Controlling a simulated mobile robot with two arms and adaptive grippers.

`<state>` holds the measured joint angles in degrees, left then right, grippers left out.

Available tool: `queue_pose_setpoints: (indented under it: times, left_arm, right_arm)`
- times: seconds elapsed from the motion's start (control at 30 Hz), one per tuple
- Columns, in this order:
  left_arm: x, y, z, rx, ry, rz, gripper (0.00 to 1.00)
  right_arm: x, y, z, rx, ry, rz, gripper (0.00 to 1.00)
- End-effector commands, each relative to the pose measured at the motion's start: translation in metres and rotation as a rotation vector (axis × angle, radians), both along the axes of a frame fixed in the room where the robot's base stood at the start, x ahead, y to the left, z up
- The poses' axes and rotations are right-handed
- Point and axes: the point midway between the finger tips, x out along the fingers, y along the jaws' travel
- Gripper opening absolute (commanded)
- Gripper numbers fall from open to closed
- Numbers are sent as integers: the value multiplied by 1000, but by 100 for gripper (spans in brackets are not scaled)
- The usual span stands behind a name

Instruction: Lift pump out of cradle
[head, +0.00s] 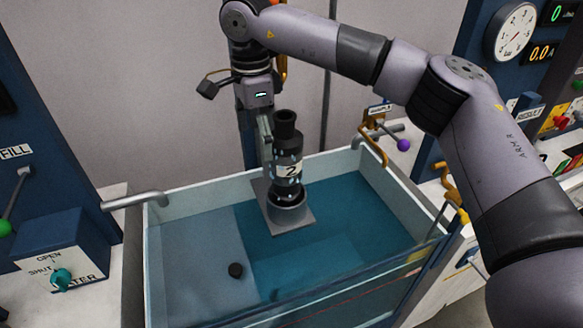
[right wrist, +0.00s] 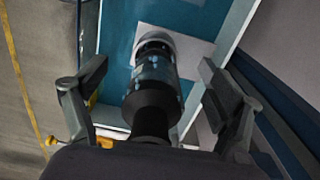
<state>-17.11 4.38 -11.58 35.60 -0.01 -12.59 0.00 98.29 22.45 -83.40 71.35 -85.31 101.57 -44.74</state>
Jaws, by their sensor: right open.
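The pump (head: 287,158) is a dark upright cylinder with a white label reading 2. Its lower end sits in the round grey cradle (head: 288,212), which stands on a square plate in the tank. My right gripper (head: 268,140) is at the pump's upper part, reaching down from above and behind. In the right wrist view the pump (right wrist: 155,85) lies between the two spread fingers of the gripper (right wrist: 155,100), with a visible gap on each side. The gripper is open. My left gripper is not in view.
The water tank (head: 165,212) has pale walls and a clear front panel. A pipe spout (head: 135,200) reaches over the left rim. An orange hook (head: 372,150) and purple-knobbed lever (head: 403,145) stand at the right rim.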

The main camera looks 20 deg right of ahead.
Motion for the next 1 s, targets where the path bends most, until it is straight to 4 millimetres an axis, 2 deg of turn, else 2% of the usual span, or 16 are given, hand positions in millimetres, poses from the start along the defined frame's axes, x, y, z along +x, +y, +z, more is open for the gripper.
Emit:
queue_pose_setpoints:
  times: [0.03, 0.1, 0.2, 0.47, 0.6, 0.73, 1.0]
  left_arm:
    - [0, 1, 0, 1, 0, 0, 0]
    - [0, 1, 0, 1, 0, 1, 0]
    - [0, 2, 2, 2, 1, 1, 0]
    - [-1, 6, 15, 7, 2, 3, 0]
    - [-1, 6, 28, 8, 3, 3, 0]
    - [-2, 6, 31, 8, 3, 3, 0]
    - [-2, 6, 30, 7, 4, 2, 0]
  right_arm:
    - [3, -19, 14, -61, -11, -17, 87]
    - [5, -36, 25, -119, -14, -33, 87]
    - [5, -49, 27, -158, -13, -46, 87]
    - [5, -57, 1, -161, -11, -47, 87]
    - [6, -65, -19, -159, -8, -47, 87]
    - [6, -65, -35, -158, -11, -46, 87]
    - [6, -65, -42, -157, -13, -46, 87]
